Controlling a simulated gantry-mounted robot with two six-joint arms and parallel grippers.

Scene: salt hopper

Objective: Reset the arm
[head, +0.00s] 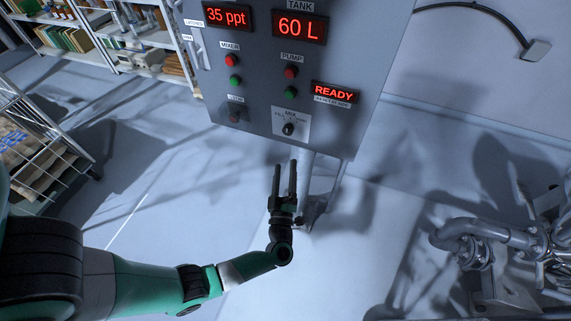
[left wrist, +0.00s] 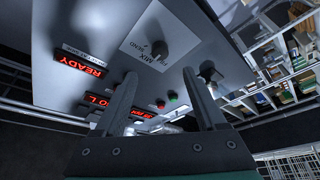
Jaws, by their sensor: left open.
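My left arm comes in from the left in the head view. Its gripper (head: 285,178) is open and empty, fingers pointing up toward the control panel (head: 213,95). It is just below the black MIX knob (head: 289,129) on its white plate. In the left wrist view the two fingers (left wrist: 162,105) stand apart with nothing between them, and the knob (left wrist: 160,50) shows beyond them. The panel's displays read 35 ppt (head: 228,16), 60 L (head: 300,27) and READY (head: 334,92). My right gripper is not in view.
Red and green buttons for mixer (head: 232,70) and pump (head: 291,82) sit on the panel. Shelves with goods (head: 125,35) stand at the upper left, and a wire rack (head: 40,150) is at the left. Metal pipes (head: 490,238) stand at the lower right. The floor between is clear.

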